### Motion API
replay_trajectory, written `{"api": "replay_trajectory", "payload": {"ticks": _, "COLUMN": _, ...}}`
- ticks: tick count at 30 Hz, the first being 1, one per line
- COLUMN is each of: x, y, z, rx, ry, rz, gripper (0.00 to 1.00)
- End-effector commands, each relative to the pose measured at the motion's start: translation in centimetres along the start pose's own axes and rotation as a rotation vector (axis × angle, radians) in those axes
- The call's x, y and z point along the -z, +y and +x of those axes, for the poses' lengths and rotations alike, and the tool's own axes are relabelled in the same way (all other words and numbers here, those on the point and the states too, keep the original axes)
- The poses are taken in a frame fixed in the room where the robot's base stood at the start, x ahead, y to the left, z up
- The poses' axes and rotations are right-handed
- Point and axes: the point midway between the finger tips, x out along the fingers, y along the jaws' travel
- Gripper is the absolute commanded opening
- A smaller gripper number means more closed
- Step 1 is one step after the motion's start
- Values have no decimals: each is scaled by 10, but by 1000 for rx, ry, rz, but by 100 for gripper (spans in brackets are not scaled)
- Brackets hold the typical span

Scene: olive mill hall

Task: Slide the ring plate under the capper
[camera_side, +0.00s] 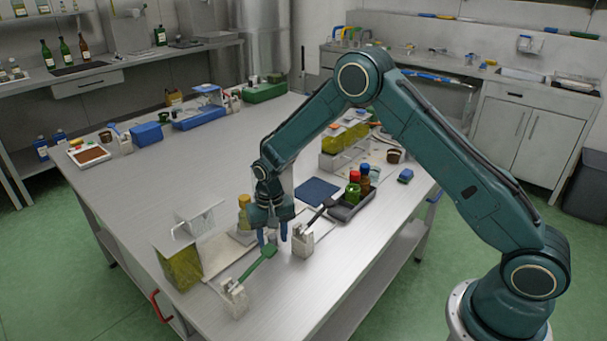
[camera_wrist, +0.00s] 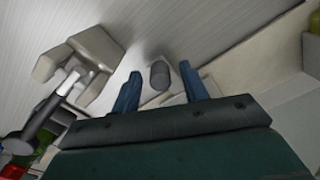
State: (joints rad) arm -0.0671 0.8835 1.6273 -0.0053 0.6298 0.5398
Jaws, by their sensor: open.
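My gripper (camera_side: 273,240) points down over the front part of the steel table, its two blue fingers apart. In the wrist view, a small grey cylinder (camera_wrist: 160,75) shows between the fingertips of my gripper (camera_wrist: 159,71), with a gap on each side. A pale flat piece (camera_wrist: 176,100) shows partly behind the fingers; I cannot tell whether it is the ring plate or whether the cylinder belongs to it. A pale forked block (camera_side: 302,241) stands just right of my gripper, with a dark-handled tool resting in it. I cannot identify the capper for certain.
A green-handled tool (camera_side: 260,262) lies toward another pale block (camera_side: 233,297) in front. A yellow-green container (camera_side: 180,268) with a clear panel stands left. A dark tray (camera_side: 350,205) with small bottles and a blue mat (camera_side: 318,190) lie behind right. The front-right tabletop is clear.

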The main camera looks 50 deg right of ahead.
Motion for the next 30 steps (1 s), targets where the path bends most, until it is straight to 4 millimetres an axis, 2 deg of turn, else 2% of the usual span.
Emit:
{"api": "replay_trajectory", "payload": {"ticks": 8, "x": 0, "y": 0, "z": 1, "rx": 0, "ry": 1, "rz": 0, "gripper": 44}}
{"api": "replay_trajectory", "payload": {"ticks": 11, "x": 0, "y": 0, "z": 1, "rx": 0, "ry": 1, "rz": 0, "gripper": 28}}
{"api": "replay_trajectory", "payload": {"ticks": 15, "x": 0, "y": 0, "z": 1, "rx": 0, "ry": 1, "rz": 0, "gripper": 1}}
{"api": "replay_trajectory", "payload": {"ticks": 23, "x": 2, "y": 3, "z": 1, "rx": 1, "ry": 1, "rz": 1, "gripper": 0}}
{"api": "replay_trajectory", "payload": {"ticks": 26, "x": 7, "y": 12, "z": 1, "rx": 1, "ry": 1, "rz": 2, "gripper": 0}}
{"api": "replay_trajectory", "payload": {"ticks": 30, "x": 19, "y": 35, "z": 1, "rx": 1, "ry": 2, "rz": 6, "gripper": 0}}
